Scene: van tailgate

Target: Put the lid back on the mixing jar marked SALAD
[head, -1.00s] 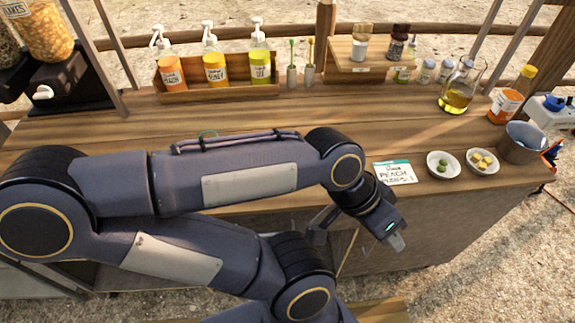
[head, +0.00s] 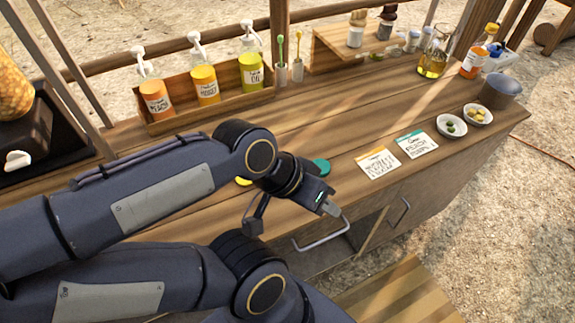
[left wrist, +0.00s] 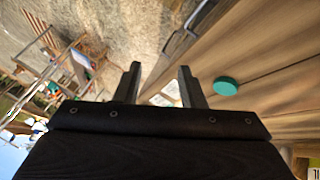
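A teal disc (head: 321,167), which looks like a lid, lies flat on the wooden counter (head: 300,125), partly hidden behind my left gripper (head: 330,207). It also shows in the left wrist view (left wrist: 225,86), to the right of the fingers and apart from them. A yellow disc (head: 243,182) is mostly hidden behind my left arm. In the left wrist view my left gripper (left wrist: 159,82) has its fingers apart with nothing between them. In the head view it hangs near the counter's front edge. I see no jar that I can read as SALAD. My right gripper is out of view.
Two recipe cards, one orange-striped (head: 377,163) and one teal-striped (head: 416,144), lie right of the gripper. Small bowls (head: 451,126) and a grey pot (head: 500,89) stand beyond. A rack (head: 160,120) of pump bottles is at the back. A cupboard handle (head: 322,235) projects below the counter edge.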

